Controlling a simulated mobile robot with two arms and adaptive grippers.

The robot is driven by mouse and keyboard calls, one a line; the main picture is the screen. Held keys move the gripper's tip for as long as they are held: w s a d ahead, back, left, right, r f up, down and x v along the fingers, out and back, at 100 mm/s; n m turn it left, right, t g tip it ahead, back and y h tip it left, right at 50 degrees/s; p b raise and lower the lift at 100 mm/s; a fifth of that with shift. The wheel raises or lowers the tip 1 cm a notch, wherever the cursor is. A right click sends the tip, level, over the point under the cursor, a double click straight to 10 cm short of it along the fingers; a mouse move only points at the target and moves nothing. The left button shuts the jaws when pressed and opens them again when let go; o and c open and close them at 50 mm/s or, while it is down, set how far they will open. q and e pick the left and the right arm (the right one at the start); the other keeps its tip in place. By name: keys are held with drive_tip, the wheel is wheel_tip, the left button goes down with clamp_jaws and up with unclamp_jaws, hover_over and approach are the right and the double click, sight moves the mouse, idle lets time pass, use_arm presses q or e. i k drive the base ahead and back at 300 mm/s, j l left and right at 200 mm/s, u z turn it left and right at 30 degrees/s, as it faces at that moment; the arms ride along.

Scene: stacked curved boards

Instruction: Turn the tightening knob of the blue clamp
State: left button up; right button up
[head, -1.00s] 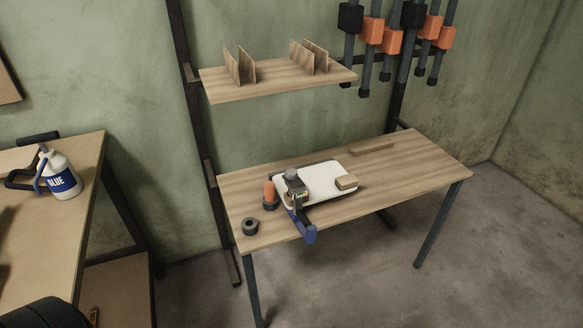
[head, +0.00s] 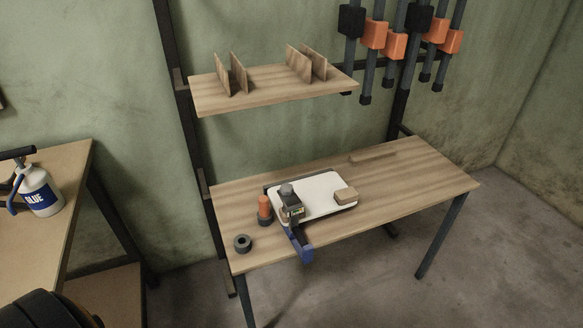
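The blue clamp (head: 304,251) sits at the front edge of the wooden workbench, with its blue end jutting out past the edge. Its darker upper part reaches over a white curved board (head: 318,186) lying on the bench. A grey round part (head: 287,189) shows at the top of the clamp; I cannot tell whether it is the tightening knob. Neither of my grippers is in view.
The workbench (head: 420,177) is mostly clear on its right. A small wooden block (head: 345,196) rests on the white board. An orange-topped bottle (head: 264,209) and a dark roll (head: 242,243) stand left of the clamp. A glue jug (head: 39,192) is on the left table.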

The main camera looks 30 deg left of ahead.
sight(286, 188)
drive_tip(key=i+j+u, duration=0.1)
drive_tip(key=i+u, duration=0.55)
drive_tip(key=u, duration=0.25)
